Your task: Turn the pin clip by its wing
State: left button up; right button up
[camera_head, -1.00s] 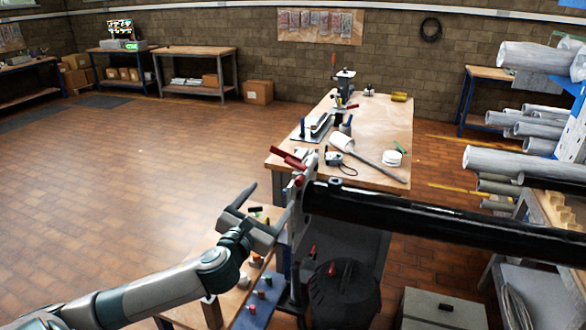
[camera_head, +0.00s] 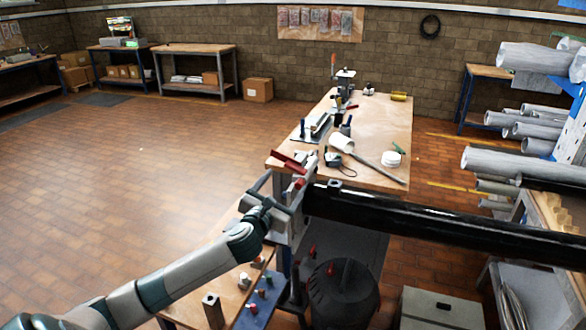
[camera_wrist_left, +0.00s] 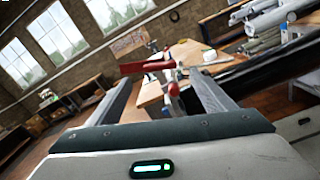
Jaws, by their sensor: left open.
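A red wing (camera_head: 289,160) stands out to the left at the flanged end of the black mast tube (camera_head: 420,220). A smaller red part (camera_head: 299,183) sits just below it at the flange. I take the wing to belong to the pin clip; the clip's finer shape is too small to tell. My left gripper (camera_head: 287,180) is open beside the flange, just below and left of the wing. In the left wrist view the red wing (camera_wrist_left: 146,67) shows ahead, between and beyond the open fingers, with no visible contact. The right gripper is not in view.
A wooden bench (camera_head: 385,125) with tools stands behind the flange. A low table (camera_head: 232,285) with small coloured pieces lies below my left arm. A dark round bin (camera_head: 343,295) and a grey box (camera_head: 440,312) stand under the tube. Open floor lies to the left.

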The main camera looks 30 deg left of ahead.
aim_at(294, 170)
pick_arm(q)
jog(key=p+x, duration=0.2)
jog(key=x, duration=0.6)
jog(key=shift+c, duration=0.6)
